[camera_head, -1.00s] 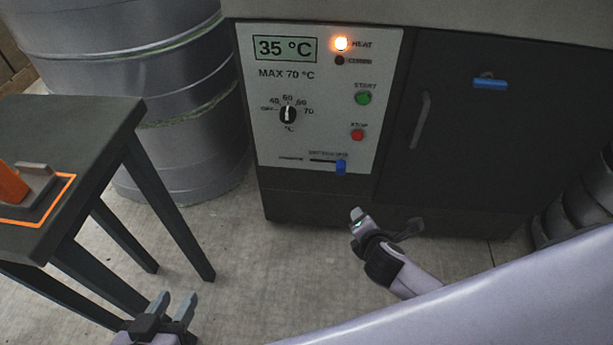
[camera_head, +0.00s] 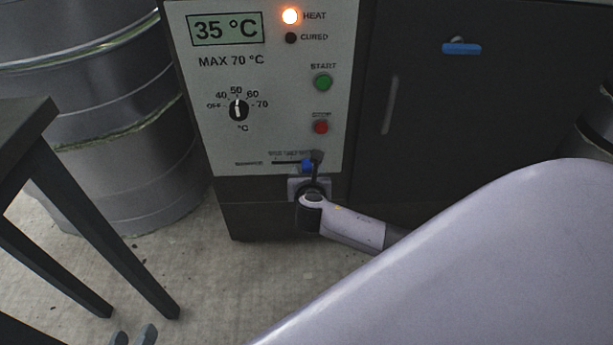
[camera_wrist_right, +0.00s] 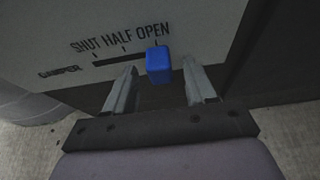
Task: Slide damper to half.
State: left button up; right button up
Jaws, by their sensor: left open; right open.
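The damper slider's blue knob (camera_head: 307,166) is low on the white control panel. In the right wrist view the knob (camera_wrist_right: 158,66) sits at the right end of the dark slot (camera_wrist_right: 118,57), below the OPEN mark; HALF and SHUT are to its left. My right gripper (camera_head: 311,178) is at the panel's lower edge, partly hidden by its own wrist. In the right wrist view its open fingers (camera_wrist_right: 160,75) stand on either side of the knob, with a visible gap on both sides. My left gripper (camera_head: 133,336) is open and empty at the bottom edge, mostly cut off.
The panel carries a lit HEAT lamp (camera_head: 290,16), a dial (camera_head: 238,110), a green START button (camera_head: 323,82) and a red STOP button (camera_head: 320,127) above the slider. A dark table (camera_head: 22,130) and metal drum (camera_head: 150,180) stand left.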

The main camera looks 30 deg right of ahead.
jog(key=shift+w+d+f, duration=0.2)
jog(key=shift+w+d, duration=0.05)
jog(key=shift+w, duration=0.15)
grip_shut()
jog(key=shift+w+a, duration=0.5)
jog(key=shift+a, duration=0.4)
jog(key=shift+w+a, duration=0.5)
jog(key=shift+a, duration=0.35)
jog(key=shift+c, duration=0.3)
grip_release()
jog(key=shift+o, duration=0.3)
